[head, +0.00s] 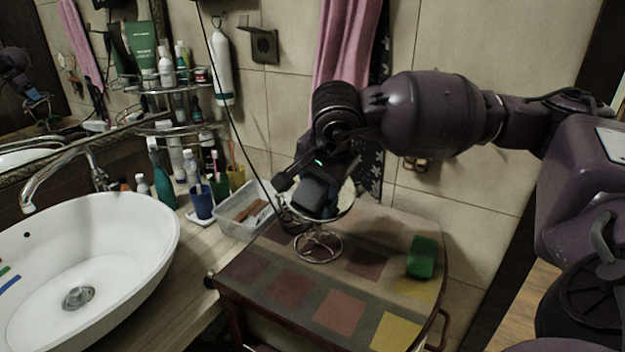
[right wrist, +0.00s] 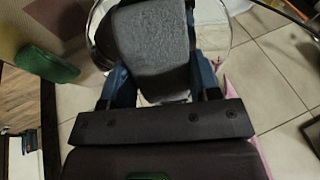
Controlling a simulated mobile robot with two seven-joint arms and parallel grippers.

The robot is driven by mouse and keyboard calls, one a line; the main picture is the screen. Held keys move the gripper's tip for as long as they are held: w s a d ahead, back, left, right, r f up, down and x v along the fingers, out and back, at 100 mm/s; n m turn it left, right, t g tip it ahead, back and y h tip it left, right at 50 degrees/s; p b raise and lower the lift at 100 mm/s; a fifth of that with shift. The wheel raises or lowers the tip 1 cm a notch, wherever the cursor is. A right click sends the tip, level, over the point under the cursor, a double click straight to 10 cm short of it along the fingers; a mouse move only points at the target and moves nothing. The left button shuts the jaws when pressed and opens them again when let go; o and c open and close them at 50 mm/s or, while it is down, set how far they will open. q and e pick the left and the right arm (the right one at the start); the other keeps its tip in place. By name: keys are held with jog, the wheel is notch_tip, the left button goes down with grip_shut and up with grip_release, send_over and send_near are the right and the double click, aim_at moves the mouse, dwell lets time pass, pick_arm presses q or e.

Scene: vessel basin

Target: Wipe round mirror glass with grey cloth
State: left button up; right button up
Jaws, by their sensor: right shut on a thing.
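The round mirror (head: 347,203) stands on a wire base (head: 318,246) on the patterned cabinet top. Most of its glass is hidden behind my right gripper. My right gripper (head: 312,195) is shut on the grey cloth (right wrist: 155,52), a folded pad that fills the space between the blue fingers. In the right wrist view, the mirror's shiny rim (right wrist: 236,22) curves around behind the cloth. The cloth is in front of the glass; I cannot tell whether it touches. My left gripper is not in view.
A green block (head: 422,257) lies on the right of the cabinet top (head: 290,288). A clear bin (head: 240,222), a blue cup (head: 203,205) and bottles stand to the left, beside the white basin (head: 100,250). A pink towel (head: 345,45) hangs behind my right arm.

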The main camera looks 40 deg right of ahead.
aim_at(302, 184)
jog(key=shift+s+d, duration=0.2)
jog(key=shift+d, duration=0.3)
jog(key=shift+s+d, duration=0.3)
jog(key=shift+d, duration=0.35)
jog(key=shift+s+d, duration=0.25)
jog(key=shift+d, duration=0.4)
jog(key=shift+f, duration=0.1)
jog(key=shift+w+a+f+b, duration=0.1)
jog(key=shift+w+a+b, duration=0.2)
jog(key=shift+a, duration=0.2)
jog(key=shift+w+a+b, duration=0.15)
jog(key=shift+a+b, duration=0.25)
jog(key=shift+a, duration=0.1)
jog(key=shift+w+a+b, duration=0.3)
jog(key=shift+a+b, duration=0.05)
jog(key=shift+a, duration=0.35)
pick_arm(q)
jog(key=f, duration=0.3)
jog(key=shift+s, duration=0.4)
pick_arm(e)
jog(key=shift+a, duration=0.15)
